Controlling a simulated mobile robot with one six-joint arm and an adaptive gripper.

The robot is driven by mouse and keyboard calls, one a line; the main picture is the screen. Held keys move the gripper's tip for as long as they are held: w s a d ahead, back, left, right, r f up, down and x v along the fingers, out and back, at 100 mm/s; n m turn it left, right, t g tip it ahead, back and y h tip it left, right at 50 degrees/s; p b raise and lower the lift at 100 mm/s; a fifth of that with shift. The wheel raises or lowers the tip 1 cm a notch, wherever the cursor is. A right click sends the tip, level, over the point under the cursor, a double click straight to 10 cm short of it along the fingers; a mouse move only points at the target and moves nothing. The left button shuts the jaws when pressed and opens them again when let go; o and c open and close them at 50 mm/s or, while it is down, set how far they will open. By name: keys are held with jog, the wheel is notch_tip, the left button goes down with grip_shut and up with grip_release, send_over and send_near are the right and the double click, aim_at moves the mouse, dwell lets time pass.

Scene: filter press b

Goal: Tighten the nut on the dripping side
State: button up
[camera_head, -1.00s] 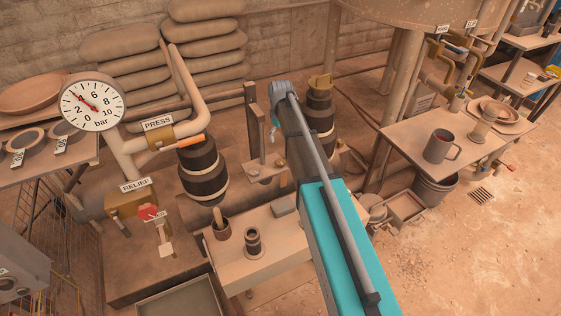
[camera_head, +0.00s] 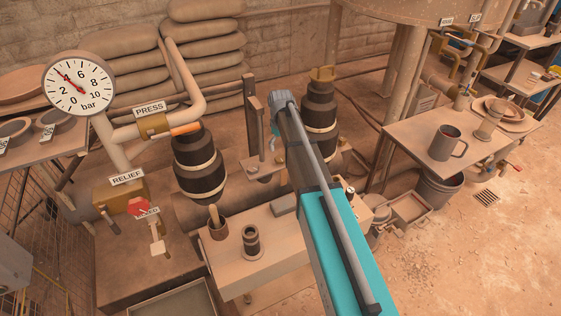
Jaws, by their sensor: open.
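Two dark, banded, barrel-shaped bodies stand on the press, a left one (camera_head: 201,177) and a right one (camera_head: 319,108). Between them a small plate (camera_head: 262,168) on an upright post carries small parts that may be nuts; they are too small to tell. No drip shows on either side. My teal and grey arm crosses the middle and covers part of the press and the right body. My gripper is not visible; the arm hides what lies behind it.
A round gauge (camera_head: 79,83) reads about 4 bar above the PRESS and RELIEF labels. A red-handled valve (camera_head: 139,207) is at lower left. A pale bench (camera_head: 237,277) holds a cup and a small dark cylinder. A side table (camera_head: 413,140) holds a mug. The floor at right is mostly clear.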

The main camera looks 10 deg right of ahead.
aim_at(280, 158)
jog(key=shift+f+b, duration=3)
jog(key=shift+f, duration=0.25)
jog(key=c, duration=1.1)
jog(key=shift+c, duration=0.2)
jog(key=shift+m, duration=0.3)
jog(key=shift+m, duration=2.8)
